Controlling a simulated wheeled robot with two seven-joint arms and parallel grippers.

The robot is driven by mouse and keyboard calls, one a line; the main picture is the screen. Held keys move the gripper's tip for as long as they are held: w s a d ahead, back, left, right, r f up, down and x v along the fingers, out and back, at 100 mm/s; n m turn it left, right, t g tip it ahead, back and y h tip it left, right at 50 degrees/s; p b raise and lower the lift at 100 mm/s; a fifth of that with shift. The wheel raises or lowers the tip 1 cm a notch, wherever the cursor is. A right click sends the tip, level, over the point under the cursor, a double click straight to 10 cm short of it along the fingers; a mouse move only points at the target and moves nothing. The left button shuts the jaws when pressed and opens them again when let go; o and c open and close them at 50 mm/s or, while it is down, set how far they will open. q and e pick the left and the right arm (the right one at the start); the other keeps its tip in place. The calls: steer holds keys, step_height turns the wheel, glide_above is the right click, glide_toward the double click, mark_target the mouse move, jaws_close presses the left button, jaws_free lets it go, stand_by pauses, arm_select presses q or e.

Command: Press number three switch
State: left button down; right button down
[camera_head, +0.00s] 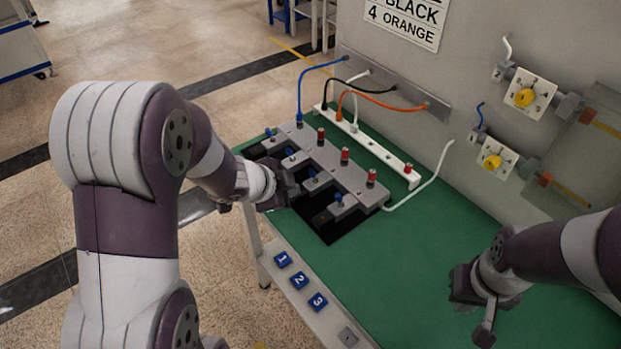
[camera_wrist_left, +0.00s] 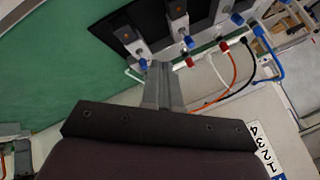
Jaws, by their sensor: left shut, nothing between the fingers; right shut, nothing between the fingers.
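A blue square marked 3 (camera_head: 318,301) sits on the table's grey front edge, beside the squares marked 2 (camera_head: 299,280) and 1 (camera_head: 282,260). My left gripper (camera_head: 285,190) is shut and empty, in front of the grey switch block (camera_head: 330,165), farther back than the numbered squares. In the left wrist view its closed fingers (camera_wrist_left: 160,75) point toward the block's blue and red terminals; I cannot tell whether they touch anything. My right gripper (camera_head: 484,335) is shut and empty over the green table top at the right, apart from the numbered squares.
Blue, black, orange and white cables run from the wall strip (camera_head: 395,88) to the terminals. A white terminal rail (camera_head: 370,145) stands behind the block. The green top (camera_head: 420,250) between my grippers is clear.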

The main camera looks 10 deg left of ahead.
mark_target(313, 175)
arm_select(q)
steer(key=b+x, duration=0.1)
steer(key=x, duration=0.3)
steer(key=b+x, duration=0.2)
steer(key=x, duration=0.3)
steer(key=shift+s+a+f, duration=0.1)
steer(key=shift+a, duration=0.15)
steer(key=w+p, duration=0.2)
steer(key=w, duration=0.1)
steer(key=shift+w+a+r, duration=0.2)
steer(key=shift+a+r, duration=0.05)
steer(key=shift+w+a, duration=0.15)
steer(key=shift+w, duration=0.35)
